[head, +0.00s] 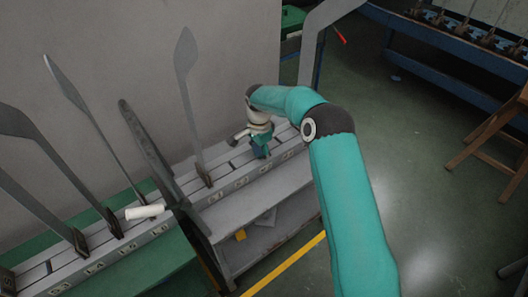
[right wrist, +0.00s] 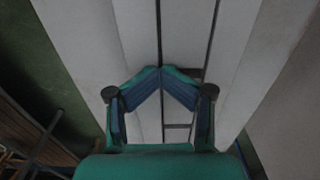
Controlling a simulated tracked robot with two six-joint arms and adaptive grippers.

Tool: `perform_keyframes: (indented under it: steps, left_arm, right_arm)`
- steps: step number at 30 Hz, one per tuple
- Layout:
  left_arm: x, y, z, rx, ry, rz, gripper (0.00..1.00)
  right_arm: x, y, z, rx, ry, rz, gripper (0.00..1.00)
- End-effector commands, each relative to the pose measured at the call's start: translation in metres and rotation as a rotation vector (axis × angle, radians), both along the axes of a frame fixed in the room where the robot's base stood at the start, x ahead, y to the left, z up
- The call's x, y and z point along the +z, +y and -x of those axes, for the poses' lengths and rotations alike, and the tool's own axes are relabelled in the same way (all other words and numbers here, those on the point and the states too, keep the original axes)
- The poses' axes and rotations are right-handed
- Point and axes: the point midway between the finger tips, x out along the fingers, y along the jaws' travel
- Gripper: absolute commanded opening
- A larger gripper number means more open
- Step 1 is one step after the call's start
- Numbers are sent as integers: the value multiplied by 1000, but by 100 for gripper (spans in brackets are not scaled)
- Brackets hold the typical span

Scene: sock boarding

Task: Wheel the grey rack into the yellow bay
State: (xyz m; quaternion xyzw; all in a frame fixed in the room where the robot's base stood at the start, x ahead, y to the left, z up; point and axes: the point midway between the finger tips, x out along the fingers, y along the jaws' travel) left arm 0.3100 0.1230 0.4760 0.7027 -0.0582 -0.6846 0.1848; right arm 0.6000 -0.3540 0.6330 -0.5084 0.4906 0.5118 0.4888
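The grey rack (head: 236,214) stands along the wall in the middle of the head view, with a slotted, labelled top and a lower shelf. A yellow floor line (head: 284,264) runs close along its front; the rest of the yellow bay cannot be made out. My right gripper (head: 261,152) is over the rack's top, pointing down. In the right wrist view the fingertips (right wrist: 155,72) meet, with nothing visible between them, above the rack's pale slotted top (right wrist: 135,30). I cannot tell whether they touch it. My left gripper is not in view.
Flat grey boards stand upright, one on the rack (head: 187,80) and several over the green bench (head: 150,270) at left. A white cylinder (head: 145,212) lies there. A blue bench (head: 440,70) and a wooden stool (head: 497,128) are at right. Green floor (head: 430,200) between is clear.

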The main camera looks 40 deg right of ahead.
Motion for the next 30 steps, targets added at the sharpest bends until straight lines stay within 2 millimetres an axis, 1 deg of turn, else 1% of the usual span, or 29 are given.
perform_keyframes:
  steps: [5,15,18,21,24,30]
  left_arm:
    - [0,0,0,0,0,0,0]
    - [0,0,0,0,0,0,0]
    - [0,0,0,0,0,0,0]
    - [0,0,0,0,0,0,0]
    - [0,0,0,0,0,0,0]
    - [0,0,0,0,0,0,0]
  right_arm:
    - [22,0,-1,-1,-5,2,35]
    - [89,0,-2,0,-4,1,35]
    - [103,0,-2,0,-2,1,35]
    - [112,0,-1,0,0,1,35]
    - [116,0,-1,0,1,0,35]
    - [117,0,-1,0,1,0,35]
